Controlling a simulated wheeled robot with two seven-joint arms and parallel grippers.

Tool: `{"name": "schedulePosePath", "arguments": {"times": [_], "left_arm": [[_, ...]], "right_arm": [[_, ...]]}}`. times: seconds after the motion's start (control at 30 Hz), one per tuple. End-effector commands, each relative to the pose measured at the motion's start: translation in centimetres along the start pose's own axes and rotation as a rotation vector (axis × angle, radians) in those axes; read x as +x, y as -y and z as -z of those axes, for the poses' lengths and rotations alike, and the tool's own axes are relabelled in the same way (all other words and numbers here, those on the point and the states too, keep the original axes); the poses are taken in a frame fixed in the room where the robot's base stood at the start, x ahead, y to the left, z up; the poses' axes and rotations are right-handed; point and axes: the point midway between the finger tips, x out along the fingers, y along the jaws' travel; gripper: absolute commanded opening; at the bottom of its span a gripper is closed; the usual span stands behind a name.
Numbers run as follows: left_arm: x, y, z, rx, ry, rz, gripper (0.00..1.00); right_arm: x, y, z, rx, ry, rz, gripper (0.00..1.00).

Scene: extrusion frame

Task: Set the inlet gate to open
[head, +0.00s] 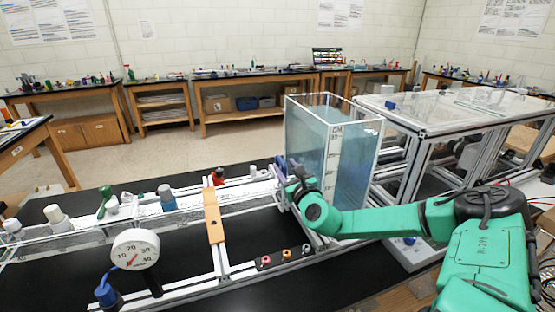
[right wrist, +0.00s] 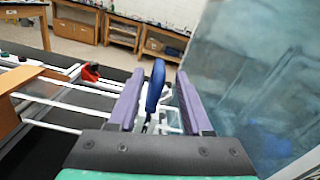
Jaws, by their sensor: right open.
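A blue upright lever handle (right wrist: 155,86), seemingly that of the inlet gate, stands on a white fitting beside the water tank (head: 350,165). No label on it is readable. My right gripper (head: 284,168) is at the tank's left side, low down. In the right wrist view its purple fingers (right wrist: 160,78) are open, one on each side of the blue handle, with gaps visible. In the head view the handle is largely hidden by the gripper. My left gripper is not in view.
The tank wall (right wrist: 235,80) is close on the right of my gripper. A red-handled valve (head: 218,178), an orange-brown crosspiece (head: 213,218), a dial gauge (head: 135,249) and a green handle (head: 105,202) are on the white frame to the left. A clear-topped metal frame (head: 450,105) stands right.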

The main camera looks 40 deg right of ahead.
Motion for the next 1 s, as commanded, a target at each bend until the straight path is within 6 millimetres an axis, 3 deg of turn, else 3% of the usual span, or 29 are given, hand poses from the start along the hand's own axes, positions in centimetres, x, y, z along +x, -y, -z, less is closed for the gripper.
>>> {"name": "schedulePosePath", "arguments": {"times": [0.3,0.5,0.73,0.77,0.87,0.9,1.0], "left_arm": [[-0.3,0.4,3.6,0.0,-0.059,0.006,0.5],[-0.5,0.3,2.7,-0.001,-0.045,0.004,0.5],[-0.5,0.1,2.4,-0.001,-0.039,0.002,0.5],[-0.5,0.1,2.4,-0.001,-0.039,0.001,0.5],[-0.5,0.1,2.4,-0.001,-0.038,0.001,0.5],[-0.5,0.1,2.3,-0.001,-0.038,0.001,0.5],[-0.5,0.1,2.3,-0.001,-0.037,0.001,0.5]], "right_arm": [[5.1,0.1,-0.4,0.009,0.004,0.003,0.5],[7.0,0.0,-0.2,0.002,0.002,-0.001,0.5],[7.2,-0.1,-0.1,0.0,0.001,-0.003,0.5],[7.2,-0.1,-0.1,0.0,0.001,-0.003,0.46],[7.1,-0.1,-0.1,0.0,0.001,-0.003,0.08],[7.1,-0.1,-0.1,0.0,0.001,-0.003,0.0],[7.1,-0.1,-0.1,0.0,0.001,-0.002,0.0]]}}
